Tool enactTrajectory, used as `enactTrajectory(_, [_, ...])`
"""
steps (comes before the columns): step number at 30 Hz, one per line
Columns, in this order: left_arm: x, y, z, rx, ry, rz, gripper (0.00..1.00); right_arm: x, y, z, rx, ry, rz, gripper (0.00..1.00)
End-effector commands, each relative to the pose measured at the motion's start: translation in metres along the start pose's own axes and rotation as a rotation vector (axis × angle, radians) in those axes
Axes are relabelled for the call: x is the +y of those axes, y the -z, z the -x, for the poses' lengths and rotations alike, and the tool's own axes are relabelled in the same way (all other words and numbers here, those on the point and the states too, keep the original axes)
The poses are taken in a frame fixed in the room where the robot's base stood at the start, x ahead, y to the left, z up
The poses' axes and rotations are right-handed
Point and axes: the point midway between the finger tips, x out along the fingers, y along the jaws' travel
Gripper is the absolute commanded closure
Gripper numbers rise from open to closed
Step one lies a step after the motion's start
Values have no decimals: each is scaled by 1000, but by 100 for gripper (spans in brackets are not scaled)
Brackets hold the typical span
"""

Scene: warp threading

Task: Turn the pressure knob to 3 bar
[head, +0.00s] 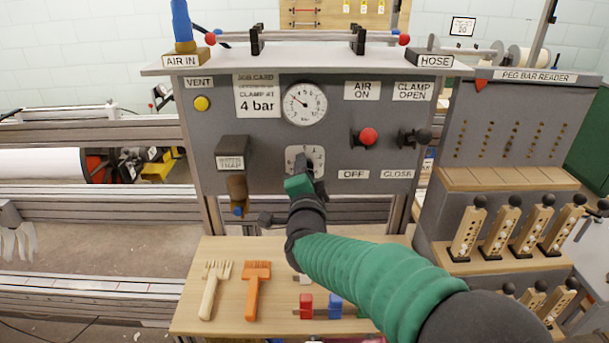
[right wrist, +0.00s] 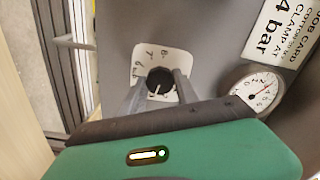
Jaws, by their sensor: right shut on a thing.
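The pressure knob (right wrist: 160,80) is round and black, on a white numbered plate (right wrist: 152,58) in the right wrist view. A small pale mark shows on its lower edge; I cannot tell which number it points to. My right gripper (head: 305,166) reaches up to the panel and is shut on the knob, one finger each side in the right wrist view (right wrist: 160,92). In the head view the gripper hides most of the knob. The round pressure gauge (head: 305,104) is above it, its needle pointing to the upper left. My left gripper is out of view.
A job card (head: 257,95) reads "CLAMP AT 4 bar". A red AIR knob (head: 368,136) and black CLAMP knob (head: 422,136) are right of the gauge. A wooden shelf (head: 220,320) below holds combs and blocks.

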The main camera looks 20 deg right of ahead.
Motion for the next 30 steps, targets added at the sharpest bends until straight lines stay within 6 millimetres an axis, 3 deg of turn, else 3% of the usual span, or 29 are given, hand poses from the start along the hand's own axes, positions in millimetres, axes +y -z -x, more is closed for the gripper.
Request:
enactTrajectory(13, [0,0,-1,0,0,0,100,4,0,0,-1,-8,-9,100])
enactTrajectory(14, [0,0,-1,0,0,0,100,4,0,0,-1,-8,-9,61])
enactTrajectory(18, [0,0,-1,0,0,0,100,3,0,0,-1,-7,-9,43])
enactTrajectory(30, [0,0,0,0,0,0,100,1,0,8,-2,-3,-9,42])
